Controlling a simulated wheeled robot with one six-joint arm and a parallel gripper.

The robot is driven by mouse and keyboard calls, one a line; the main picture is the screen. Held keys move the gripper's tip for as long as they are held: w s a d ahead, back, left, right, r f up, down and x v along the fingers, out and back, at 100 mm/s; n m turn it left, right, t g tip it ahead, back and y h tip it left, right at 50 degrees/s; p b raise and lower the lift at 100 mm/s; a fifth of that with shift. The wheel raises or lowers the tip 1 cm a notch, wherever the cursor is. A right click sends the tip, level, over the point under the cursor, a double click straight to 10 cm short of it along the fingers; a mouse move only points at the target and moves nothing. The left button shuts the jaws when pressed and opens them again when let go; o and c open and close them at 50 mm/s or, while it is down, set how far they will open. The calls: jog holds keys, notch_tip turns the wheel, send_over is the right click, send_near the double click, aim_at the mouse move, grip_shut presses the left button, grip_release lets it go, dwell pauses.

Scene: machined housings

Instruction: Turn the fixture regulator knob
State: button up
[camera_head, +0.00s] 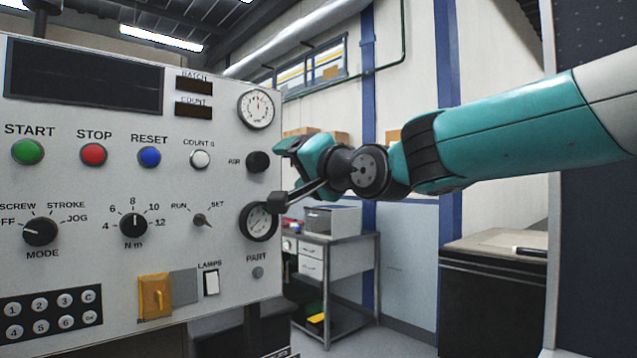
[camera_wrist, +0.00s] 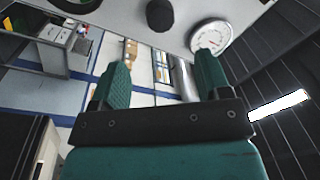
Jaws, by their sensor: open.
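The regulator knob (camera_head: 258,162) is a black round knob at the right side of the pale control panel, between two dial gauges. Its small label is hard to read. My gripper (camera_head: 288,150) is just to the right of it, its teal fingers pointing at the panel. In the wrist view the knob (camera_wrist: 159,15) is at the top, beyond the fingertips and sideways between the two fingers. My gripper there (camera_wrist: 163,75) is open and empty, with a wide gap. The fingers appear apart from the knob.
The upper gauge (camera_head: 256,108) and lower gauge (camera_head: 258,222) sit close above and below the knob. Coloured buttons, dials and a keypad (camera_head: 48,313) fill the panel (camera_head: 110,265). A metal cart (camera_head: 330,260) stands behind, and a dark cabinet (camera_head: 492,295) at right.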

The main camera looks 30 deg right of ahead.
jog(key=p+v, duration=0.2)
jog(key=v, duration=0.4)
jog(key=shift+s, duration=0.1)
jog(key=s+a+f+n+g, duration=0.3)
jog(key=f+g, duration=0.1)
jog(key=f, duration=0.2)
jog(key=s+a+f+n+g+y, duration=0.1)
jog(key=s+a+f+n+g, duration=0.15)
jog(key=f, duration=0.45)
jog(key=s+a+f+n+g, duration=0.2)
jog(key=s+a+f+g, duration=0.15)
jog(key=f, duration=0.25)
jog(key=s+f+n+g+h, duration=0.1)
jog(key=s+f+n+g, duration=0.6)
jog(key=s, duration=0.7)
notch_tip(320, 180, down, 2)
jog(key=shift+f+g+h, duration=0.1)
jog(key=shift+g+h, duration=0.3)
jog(key=shift+g, duration=0.4)
jog(key=shift+c, duration=0.4)
dwell(0.8)
